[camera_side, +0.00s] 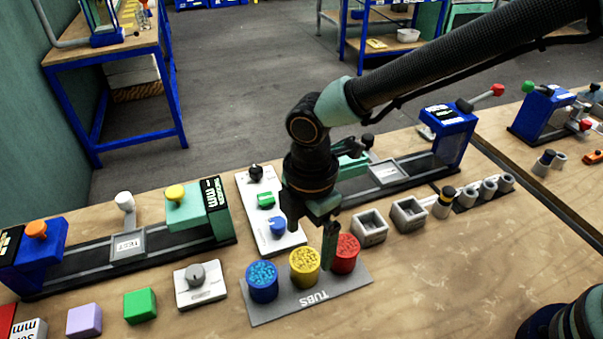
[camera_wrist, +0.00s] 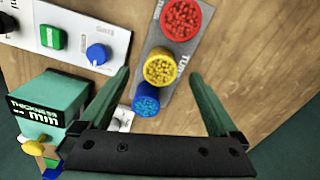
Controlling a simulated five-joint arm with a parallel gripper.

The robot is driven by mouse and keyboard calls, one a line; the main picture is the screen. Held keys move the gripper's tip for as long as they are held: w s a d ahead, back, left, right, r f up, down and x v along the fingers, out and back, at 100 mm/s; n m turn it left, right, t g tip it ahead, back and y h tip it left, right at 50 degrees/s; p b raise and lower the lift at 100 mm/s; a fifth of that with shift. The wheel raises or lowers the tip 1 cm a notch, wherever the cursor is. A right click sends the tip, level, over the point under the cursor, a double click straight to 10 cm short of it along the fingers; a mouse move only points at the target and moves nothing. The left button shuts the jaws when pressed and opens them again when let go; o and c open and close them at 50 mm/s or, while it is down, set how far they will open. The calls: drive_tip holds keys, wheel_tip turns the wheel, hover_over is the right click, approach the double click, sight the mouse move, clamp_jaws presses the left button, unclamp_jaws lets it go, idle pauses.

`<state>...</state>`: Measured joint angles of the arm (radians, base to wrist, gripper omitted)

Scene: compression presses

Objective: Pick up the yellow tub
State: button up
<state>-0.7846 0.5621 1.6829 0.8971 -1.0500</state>
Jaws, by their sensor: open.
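The yellow tub (camera_side: 304,266) stands upright on a grey plate marked TUBS (camera_side: 345,290), between the blue tub (camera_side: 262,281) and the red tub (camera_side: 345,253). Each tub is filled with small pieces of its colour. My gripper (camera_side: 311,222) is above and behind the row of tubs in the side view, open and empty. In the wrist view, the yellow tub (camera_wrist: 160,67) lies ahead of the two spread green fingers (camera_wrist: 160,95), and the blue tub (camera_wrist: 146,99) is between them. The red tub (camera_wrist: 181,19) is farther up.
A white control panel (camera_side: 263,198) with a black knob, green button and blue knob lies behind the tubs. Grey square cups (camera_side: 369,228) stand to the right. A press (camera_side: 130,243) lies left. A white knob box (camera_side: 201,286) sits left of the plate.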

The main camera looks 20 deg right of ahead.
sight(307, 257)
drive_tip(key=shift+s+a+f, duration=0.1)
drive_tip(key=shift+a+f, duration=0.05)
drive_tip(key=shift+f, duration=2.95)
drive_tip(key=c, duration=1.5)
